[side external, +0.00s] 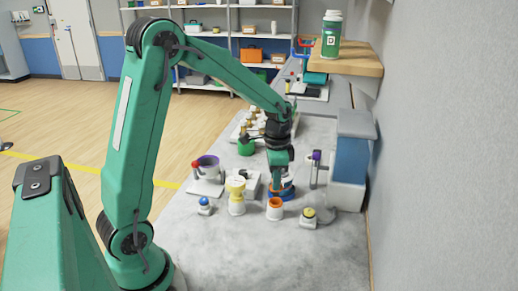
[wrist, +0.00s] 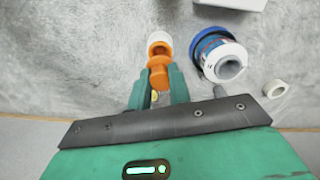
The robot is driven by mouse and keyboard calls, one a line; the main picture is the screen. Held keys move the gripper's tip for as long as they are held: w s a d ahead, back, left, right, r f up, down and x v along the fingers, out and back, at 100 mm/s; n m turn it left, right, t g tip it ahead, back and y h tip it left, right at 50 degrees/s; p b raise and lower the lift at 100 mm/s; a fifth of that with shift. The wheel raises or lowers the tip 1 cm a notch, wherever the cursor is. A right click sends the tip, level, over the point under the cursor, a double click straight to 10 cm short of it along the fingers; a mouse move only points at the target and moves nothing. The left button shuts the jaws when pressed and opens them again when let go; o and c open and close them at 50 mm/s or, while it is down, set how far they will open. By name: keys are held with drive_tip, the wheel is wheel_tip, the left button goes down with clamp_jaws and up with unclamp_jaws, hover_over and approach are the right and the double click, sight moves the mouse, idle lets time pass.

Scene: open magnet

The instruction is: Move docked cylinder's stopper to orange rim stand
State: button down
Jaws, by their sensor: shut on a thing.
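My gripper (wrist: 158,85) is shut on an orange stopper (wrist: 158,70), seen between the fingertips in the wrist view. Just beyond it is a white stand with an orange rim (wrist: 159,40), partly covered by the stopper; I cannot tell whether they touch. The docked cylinder (wrist: 222,60) sits in a blue ring base to the right, with its grey-edged mouth open. In the side view my gripper (side external: 280,179) is above and behind the orange rim stand (side external: 275,211), by the blue ring base (side external: 288,195). The stopper is not clear there.
A blue-sided box (side external: 351,158) stands by the right wall. The front of the table is clear.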

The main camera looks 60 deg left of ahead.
sight(275, 196)
drive_tip(key=shift+f, duration=0.1)
drive_tip(key=shift+f, duration=1.85)
drive_tip(key=shift+f, duration=0.45)
drive_tip(key=c, duration=1.3)
unclamp_jaws()
drive_tip(key=shift+r, duration=0.15)
wheel_tip(275, 196, up, 12)
drive_tip(key=shift+r, duration=0.3)
